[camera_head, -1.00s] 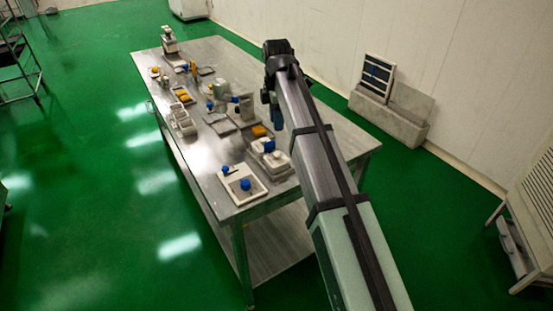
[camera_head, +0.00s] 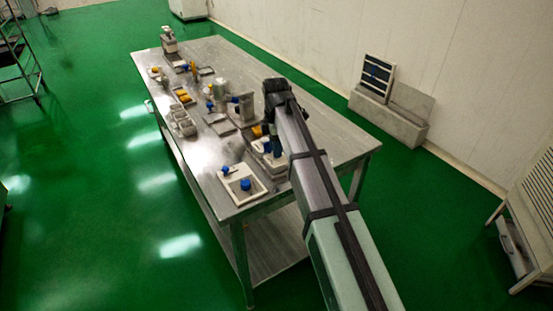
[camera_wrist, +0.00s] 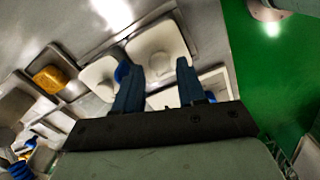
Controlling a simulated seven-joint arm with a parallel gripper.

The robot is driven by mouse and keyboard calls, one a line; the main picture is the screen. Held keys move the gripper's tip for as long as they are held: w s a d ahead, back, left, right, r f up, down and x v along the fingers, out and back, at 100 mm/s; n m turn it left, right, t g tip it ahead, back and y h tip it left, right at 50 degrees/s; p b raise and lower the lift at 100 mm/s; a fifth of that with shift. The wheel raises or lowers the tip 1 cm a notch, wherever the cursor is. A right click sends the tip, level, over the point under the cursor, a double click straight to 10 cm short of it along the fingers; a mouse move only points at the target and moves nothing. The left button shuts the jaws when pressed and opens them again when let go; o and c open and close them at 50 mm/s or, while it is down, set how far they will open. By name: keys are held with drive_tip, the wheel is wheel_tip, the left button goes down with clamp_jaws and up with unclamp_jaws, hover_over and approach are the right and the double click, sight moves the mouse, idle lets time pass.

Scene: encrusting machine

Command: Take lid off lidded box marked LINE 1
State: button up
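White boxes and lids with blue knobs stand on the metal table. No LINE 1 marking is readable, so I cannot tell which box bears it. My gripper (camera_head: 274,148) is over the near right part of the table, above a white box (camera_head: 277,166) that my arm partly hides. A white lid-like piece (camera_wrist: 160,48) lies beyond the fingertips. Another white piece (camera_wrist: 96,76) is to its left, with a blue knob (camera_wrist: 122,72) beside the left finger.
A white tray (camera_head: 236,197) with blue-knobbed pieces lies near the table's front corner. Several small containers, trays and yellow-orange items crowd the left and middle of the table (camera_head: 325,130). The table's right side is clear. A yellow block (camera_wrist: 50,78) shows in the wrist view.

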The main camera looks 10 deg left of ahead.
wheel_tip(320, 180, down, 2)
drive_tip(key=shift+f, duration=0.1)
clamp_jaws()
idle(0.4)
